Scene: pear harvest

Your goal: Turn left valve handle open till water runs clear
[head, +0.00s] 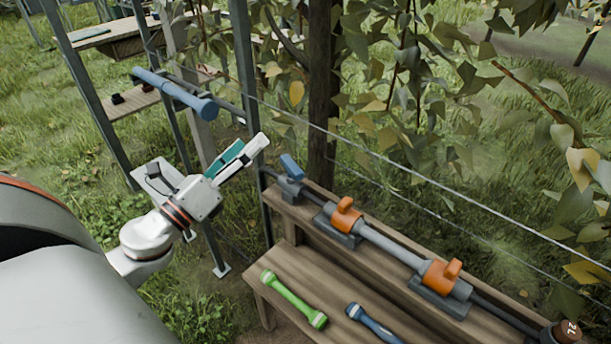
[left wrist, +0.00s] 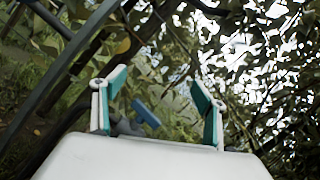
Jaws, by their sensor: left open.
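A pipe (head: 385,246) runs along the wooden bench's upper shelf. A blue lever handle (head: 291,165) stands tilted on the grey valve at its left end. In the left wrist view, the blue handle (left wrist: 146,113) shows beyond and between the open fingers (left wrist: 158,84). No running water can be made out. My right gripper is out of view.
On the lower bench plank (head: 300,265) lie a green tool-like bar (head: 292,299) and a blue one (head: 373,324). Wires and leafy branches (head: 400,90) hang behind the bench.

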